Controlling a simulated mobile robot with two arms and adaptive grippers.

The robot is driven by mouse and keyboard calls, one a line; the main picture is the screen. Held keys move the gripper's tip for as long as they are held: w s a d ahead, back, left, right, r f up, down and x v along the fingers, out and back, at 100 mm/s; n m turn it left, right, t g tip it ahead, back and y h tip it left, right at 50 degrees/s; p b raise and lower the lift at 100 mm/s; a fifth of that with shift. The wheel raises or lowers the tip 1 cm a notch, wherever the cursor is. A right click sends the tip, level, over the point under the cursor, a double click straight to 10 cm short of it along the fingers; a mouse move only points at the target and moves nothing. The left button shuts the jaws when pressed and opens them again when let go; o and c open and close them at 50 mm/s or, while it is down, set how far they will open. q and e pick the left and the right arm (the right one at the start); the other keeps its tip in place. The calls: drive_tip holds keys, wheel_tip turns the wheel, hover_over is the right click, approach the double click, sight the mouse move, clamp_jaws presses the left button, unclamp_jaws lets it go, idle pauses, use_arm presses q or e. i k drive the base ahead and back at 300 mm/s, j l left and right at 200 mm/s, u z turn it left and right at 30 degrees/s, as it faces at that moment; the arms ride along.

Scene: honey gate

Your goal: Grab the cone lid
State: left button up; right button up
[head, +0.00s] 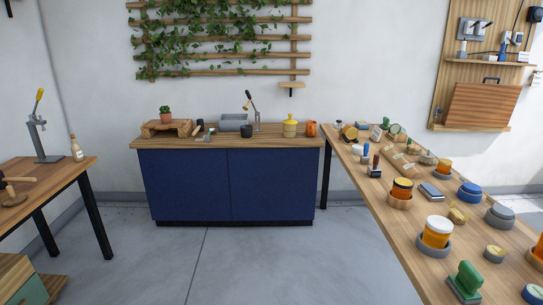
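I cannot pick out a cone lid with certainty. A yellow pot (290,128) with a narrowing top and a small knob stands upright on the wooden top of the blue cabinet (188,186), against the far wall. Its details are too small to tell whether the top is a separate lid. Several honey jars, one of them a jar with a white lid (437,233), and round lids such as a blue lid (470,191) stand on the long wooden table (405,240) at the right. Neither of my grippers is in view.
A left table (60,178) holds a press (41,128) and a bottle (76,148). The grey floor (270,260) between the tables is clear.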

sight(290, 121)
drive_tip(key=i+z, duration=0.1)
drive_tip(key=i, duration=1.05)
drive_tip(key=i+j, duration=0.15)
drive_tip(key=i, duration=1)
drive_tip(key=l+z, duration=0.05)
